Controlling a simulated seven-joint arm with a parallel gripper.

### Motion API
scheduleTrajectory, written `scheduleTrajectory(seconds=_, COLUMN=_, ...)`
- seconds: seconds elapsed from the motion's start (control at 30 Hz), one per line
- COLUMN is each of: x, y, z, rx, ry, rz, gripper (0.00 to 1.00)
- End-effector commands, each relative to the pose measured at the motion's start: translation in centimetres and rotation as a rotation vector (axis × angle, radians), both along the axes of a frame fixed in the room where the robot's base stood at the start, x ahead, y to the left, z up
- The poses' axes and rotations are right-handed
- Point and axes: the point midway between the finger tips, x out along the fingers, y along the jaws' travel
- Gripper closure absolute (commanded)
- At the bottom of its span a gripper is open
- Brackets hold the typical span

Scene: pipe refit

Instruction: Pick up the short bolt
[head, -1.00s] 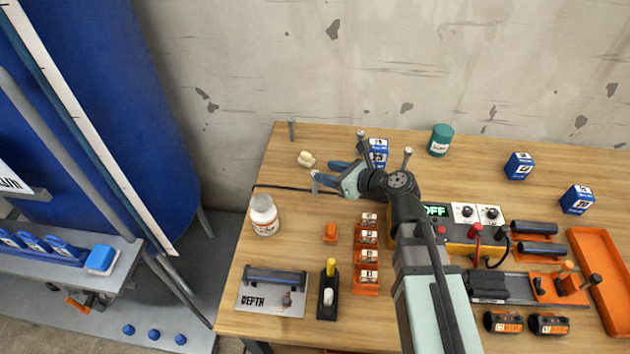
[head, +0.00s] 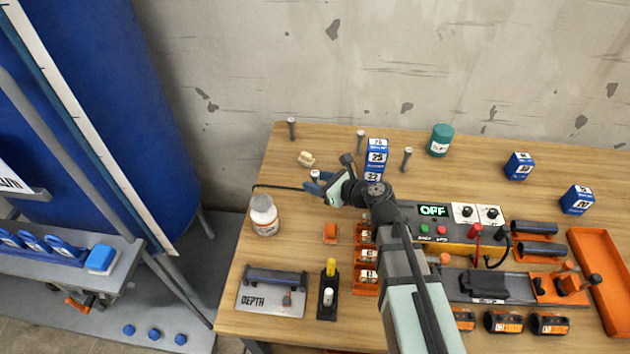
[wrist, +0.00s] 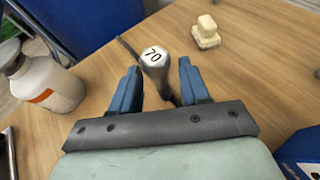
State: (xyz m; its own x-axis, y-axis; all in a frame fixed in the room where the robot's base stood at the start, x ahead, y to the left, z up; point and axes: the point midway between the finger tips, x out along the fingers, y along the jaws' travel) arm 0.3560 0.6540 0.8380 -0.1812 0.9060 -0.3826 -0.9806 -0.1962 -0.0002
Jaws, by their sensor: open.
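A grey metal bolt (wrist: 154,60) with a round head marked 70 stands in the wrist view, its head between and slightly beyond my fingertips. In the head view this bolt (head: 315,175) shows at the tip of my gripper (head: 319,186). My gripper (wrist: 157,72) is open, with one blue finger on each side of the bolt and no visible grip on it. The lower shank is partly hidden. Other bolts stand farther back: one at the back left (head: 291,129), one in the middle (head: 360,141) and one at the right (head: 407,160). Their head marks are unreadable.
A white bottle (head: 263,216) stands left of my gripper, and a cream block (head: 306,159) lies behind it. Blue numbered boxes (head: 376,157) are stacked to the right. The table's back left is mostly clear.

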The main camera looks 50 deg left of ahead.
Motion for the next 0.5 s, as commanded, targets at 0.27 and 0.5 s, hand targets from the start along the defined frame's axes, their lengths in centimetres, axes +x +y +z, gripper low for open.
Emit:
scheduleTrajectory(seconds=0.27, x=-0.6, y=3.0, z=-1.1, rx=0.000, ry=0.000, rz=0.001, gripper=0.54)
scheduleTrajectory(seconds=0.5, x=-0.6, y=2.9, z=-1.1, rx=0.000, ry=0.000, rz=0.001, gripper=0.57)
